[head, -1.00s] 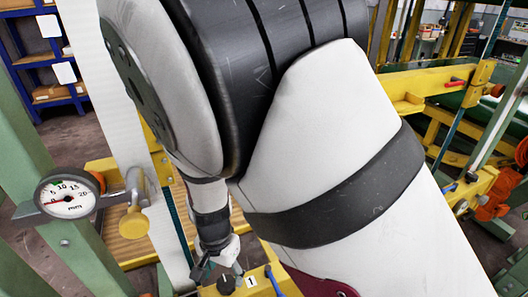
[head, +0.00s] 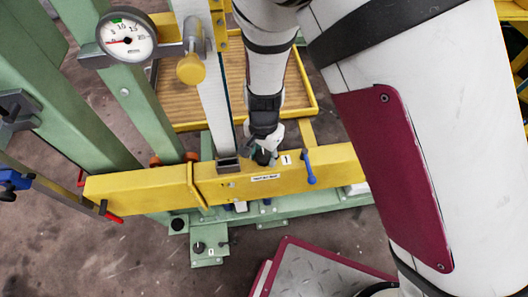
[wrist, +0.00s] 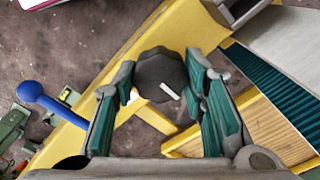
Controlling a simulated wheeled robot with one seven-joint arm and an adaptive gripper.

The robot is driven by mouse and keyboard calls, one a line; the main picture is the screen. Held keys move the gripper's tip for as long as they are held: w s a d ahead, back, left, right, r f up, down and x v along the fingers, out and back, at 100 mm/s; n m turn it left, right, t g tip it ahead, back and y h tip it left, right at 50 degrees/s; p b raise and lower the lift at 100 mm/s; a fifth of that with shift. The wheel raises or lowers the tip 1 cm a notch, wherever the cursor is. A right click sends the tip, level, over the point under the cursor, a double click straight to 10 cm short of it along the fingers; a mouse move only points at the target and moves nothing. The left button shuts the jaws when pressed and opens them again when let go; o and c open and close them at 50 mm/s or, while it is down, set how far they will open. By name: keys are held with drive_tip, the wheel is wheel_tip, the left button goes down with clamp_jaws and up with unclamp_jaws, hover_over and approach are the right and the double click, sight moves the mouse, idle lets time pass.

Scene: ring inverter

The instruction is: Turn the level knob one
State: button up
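The dark round knob (wrist: 160,74) with a white pointer line is in the wrist view, between the fingertips of my gripper (wrist: 160,82). The pointer is slanted toward the lower right. My fingers, with green pads, stand on both sides of the knob. They look open, with a small gap at the right; contact at the left is unclear. In the head view my gripper (head: 264,150) is at the yellow beam (head: 222,186), just left of a label "1" (head: 286,159), and largely covers the knob (head: 262,157).
A blue lever (head: 309,167) stands right of the label; it also shows in the wrist view (wrist: 32,92). A dial gauge (head: 126,41) is at the upper left, its red needle pointing left. A wooden platform (head: 220,85) lies behind.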

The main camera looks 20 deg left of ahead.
drive_tip(key=shift+n, duration=0.3)
drive_tip(key=n, duration=1)
drive_tip(key=n+b, duration=0.2)
drive_tip(key=n, duration=0.4)
drive_tip(key=n+b, duration=0.1)
drive_tip(key=n, duration=0.4)
drive_tip(key=shift+b, duration=0.4)
idle(0.4)
drive_tip(key=o, duration=1.2)
drive_tip(key=shift+c, duration=0.2)
